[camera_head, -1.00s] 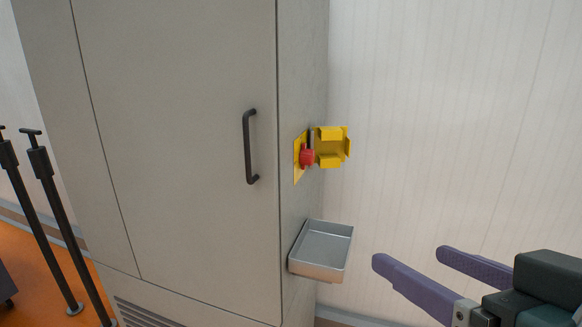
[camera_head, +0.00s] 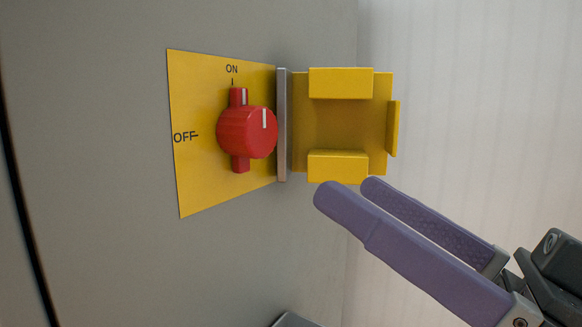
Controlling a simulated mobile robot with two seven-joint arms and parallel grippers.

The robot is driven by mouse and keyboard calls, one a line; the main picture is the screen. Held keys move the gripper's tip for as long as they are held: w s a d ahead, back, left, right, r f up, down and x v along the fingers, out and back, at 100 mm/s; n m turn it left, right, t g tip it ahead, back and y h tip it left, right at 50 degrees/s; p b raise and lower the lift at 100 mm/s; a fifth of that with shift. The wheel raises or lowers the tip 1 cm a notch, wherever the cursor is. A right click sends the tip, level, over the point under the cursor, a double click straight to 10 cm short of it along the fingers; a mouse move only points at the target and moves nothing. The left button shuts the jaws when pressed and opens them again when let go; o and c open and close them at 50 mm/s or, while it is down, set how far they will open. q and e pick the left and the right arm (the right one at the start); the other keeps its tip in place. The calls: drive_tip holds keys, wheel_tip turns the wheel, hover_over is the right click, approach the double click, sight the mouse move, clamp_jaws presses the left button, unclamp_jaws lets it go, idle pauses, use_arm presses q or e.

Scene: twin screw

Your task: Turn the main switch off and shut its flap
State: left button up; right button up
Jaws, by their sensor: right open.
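The red main switch (camera_head: 247,132) sits on a yellow plate (camera_head: 200,185) on the cabinet side. Its bar stands upright and its white mark is at the top, in line with ON; OFF is marked at the left. The yellow flap (camera_head: 340,125) is swung open to the right on a grey hinge strip (camera_head: 282,125). My right gripper (camera_head: 346,192) has purple fingers, is open and empty, and shows just below the flap, right of and lower than the switch. Whether it touches the flap I cannot tell. My left gripper is not in view.
The grey cabinet wall (camera_head: 90,240) fills the left, with a dark edge line at far left. A bit of the metal tray (camera_head: 293,320) shows at the bottom. A pale panelled wall (camera_head: 480,90) stands behind, with open room at the right.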

sight(263, 137)
drive_tip(key=p+x, duration=0.2)
drive_tip(key=x, duration=0.6)
drive_tip(key=shift+a+r, duration=0.25)
drive_tip(key=shift+a, duration=0.2)
drive_tip(key=shift+w+a, duration=0.4)
clamp_jaws()
